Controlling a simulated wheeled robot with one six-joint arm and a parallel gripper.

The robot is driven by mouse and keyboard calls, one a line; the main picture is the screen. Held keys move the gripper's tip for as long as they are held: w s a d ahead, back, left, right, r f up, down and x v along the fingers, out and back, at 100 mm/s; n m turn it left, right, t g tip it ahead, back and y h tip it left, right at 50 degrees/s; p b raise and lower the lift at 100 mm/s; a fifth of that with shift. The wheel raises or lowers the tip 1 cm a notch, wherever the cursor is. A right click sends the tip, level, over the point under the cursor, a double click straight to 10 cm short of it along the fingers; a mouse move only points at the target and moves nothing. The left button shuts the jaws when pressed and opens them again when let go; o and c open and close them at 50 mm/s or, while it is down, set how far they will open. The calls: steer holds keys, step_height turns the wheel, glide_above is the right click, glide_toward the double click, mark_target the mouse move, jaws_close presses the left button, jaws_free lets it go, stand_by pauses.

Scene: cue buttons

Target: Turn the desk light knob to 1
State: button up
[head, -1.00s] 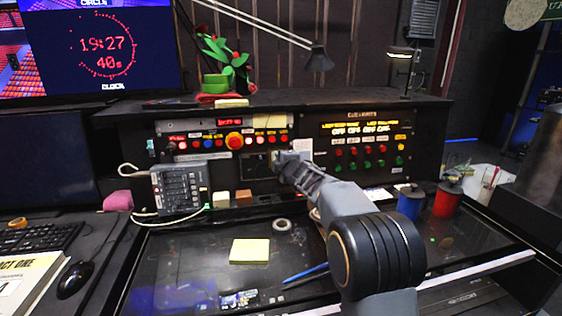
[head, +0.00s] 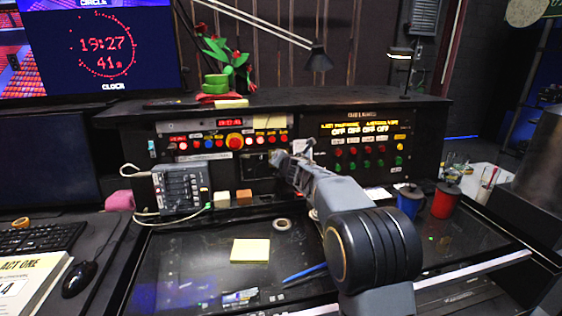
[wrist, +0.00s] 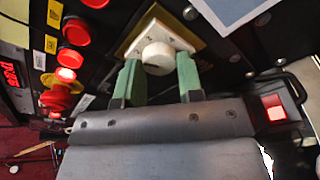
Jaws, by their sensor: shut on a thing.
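The desk light knob (wrist: 158,55) is a round white knob on a pale plate with a yellow backing, at the top centre of the wrist view. My gripper (wrist: 158,68) has its two green-padded fingers on either side of the knob, shut on it. In the head view my gripper (head: 282,158) is against the front panel of the console, right of the big red button. My gripper and wrist hide the knob there.
Red buttons (wrist: 75,31) run down the left of the wrist view, close to my fingers. A lit red switch (wrist: 273,107) is at right. In the head view, a grey mixer box (head: 181,187), a blue cup (head: 409,203) and a red cup (head: 445,201) stand near the console.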

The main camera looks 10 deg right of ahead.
steer(key=n+h, duration=0.1)
steer(key=n, duration=0.4)
steer(key=n+h, duration=0.1)
steer(key=n, duration=0.5)
stand_by(0.3)
steer(key=shift+h, duration=0.3)
steer(key=o, duration=0.9)
steer(key=v, duration=1.3)
steer(key=shift+s+a+r+p, duration=0.1)
steer(key=shift+s+r+p, duration=0.2)
steer(key=shift+s, duration=0.05)
